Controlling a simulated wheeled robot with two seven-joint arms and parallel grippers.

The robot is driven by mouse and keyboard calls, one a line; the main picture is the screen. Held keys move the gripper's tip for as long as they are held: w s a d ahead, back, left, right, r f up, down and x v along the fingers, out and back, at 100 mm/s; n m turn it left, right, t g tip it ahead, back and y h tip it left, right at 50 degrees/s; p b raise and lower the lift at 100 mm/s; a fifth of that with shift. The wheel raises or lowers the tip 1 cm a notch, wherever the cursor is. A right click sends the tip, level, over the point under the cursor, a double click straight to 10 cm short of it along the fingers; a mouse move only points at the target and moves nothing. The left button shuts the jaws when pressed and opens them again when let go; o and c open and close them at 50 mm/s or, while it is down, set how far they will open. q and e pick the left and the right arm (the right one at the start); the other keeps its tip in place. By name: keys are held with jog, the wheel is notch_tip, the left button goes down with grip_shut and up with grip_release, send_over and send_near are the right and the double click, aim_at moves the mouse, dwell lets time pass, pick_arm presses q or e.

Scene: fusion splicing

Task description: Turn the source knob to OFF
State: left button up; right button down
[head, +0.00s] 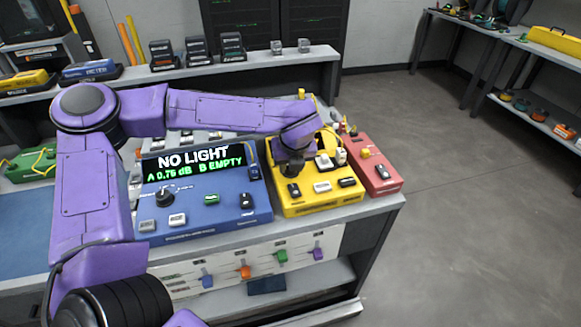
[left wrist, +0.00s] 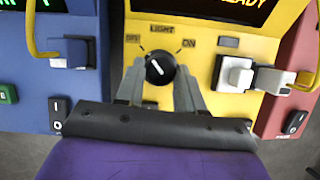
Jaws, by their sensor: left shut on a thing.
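The source knob (left wrist: 159,69) is a round black dial with a white pointer line on the yellow unit (head: 310,207). In the left wrist view, LIGHT is printed above it, a label that looks like OFF at its left and ON at its right. The white line slants toward the upper left. My left gripper (left wrist: 160,82) is shut on the knob, one grey finger on each side. In the head view the left gripper (head: 294,163) reaches down onto the yellow unit and hides the knob. My right gripper is not in view.
A blue unit (head: 180,215) stands left of the yellow one; its display (head: 195,160) reads NO LIGHT, A 0.76 dB, B EMPTY. A red unit (head: 378,170) stands at the right. White connectors (left wrist: 240,74) with a yellow cable sit close right of the fingers.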

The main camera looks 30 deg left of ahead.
pick_arm(q)
jog(key=shift+w+n, duration=0.1)
jog(key=shift+n, duration=0.6)
jog(key=o, duration=1)
jog(key=shift+o, duration=0.2)
jog(key=shift+r, duration=0.1)
jog(key=b+v, duration=0.1)
jog(key=v, duration=0.9)
jog(key=shift+r, duration=0.2)
jog(key=shift+w+d+g, duration=0.15)
jog(key=shift+g, duration=0.15)
